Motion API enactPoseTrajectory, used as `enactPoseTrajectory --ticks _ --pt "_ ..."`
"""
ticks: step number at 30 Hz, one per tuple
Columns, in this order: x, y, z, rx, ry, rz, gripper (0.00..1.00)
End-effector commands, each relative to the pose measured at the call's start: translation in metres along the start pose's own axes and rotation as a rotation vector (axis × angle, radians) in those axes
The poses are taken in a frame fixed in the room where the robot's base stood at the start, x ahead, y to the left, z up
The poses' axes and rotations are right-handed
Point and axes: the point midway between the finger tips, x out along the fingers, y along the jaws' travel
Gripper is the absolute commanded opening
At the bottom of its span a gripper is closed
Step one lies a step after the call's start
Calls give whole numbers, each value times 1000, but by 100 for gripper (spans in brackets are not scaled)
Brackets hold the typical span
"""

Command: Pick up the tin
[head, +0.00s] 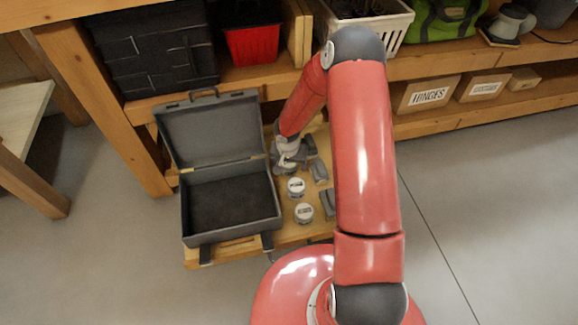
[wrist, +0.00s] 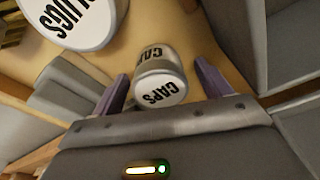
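A small tin (wrist: 160,82) with a white lid marked CAPS stands between my two fingers in the wrist view, with space on both sides. A second white-lidded tin (wrist: 75,18), its label ending in UGS, is cut off at the upper left. In the head view two white-lidded tins, one farther (head: 296,187) and one nearer (head: 304,213), stand on a wooden surface beside the open case. My gripper (wrist: 161,72) is open and empty. In the head view my gripper (head: 285,163) is low over the wooden surface, just beyond the tins; its fingers are hard to make out there.
An open grey case (head: 230,205) with a dark lining stands left of the tins. Grey blocks (head: 319,171) lie right of them. Behind is a wooden shelf with a red bin (head: 252,44), a white crate (head: 365,28) and labelled boxes (head: 428,94). Open floor lies to the right.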

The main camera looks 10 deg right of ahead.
Motion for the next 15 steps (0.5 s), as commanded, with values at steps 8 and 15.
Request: enactPoseTrajectory --ticks 8,15 --pt "0 0 0 0 0 0 42" --pt "0 0 0 0 0 0 27"
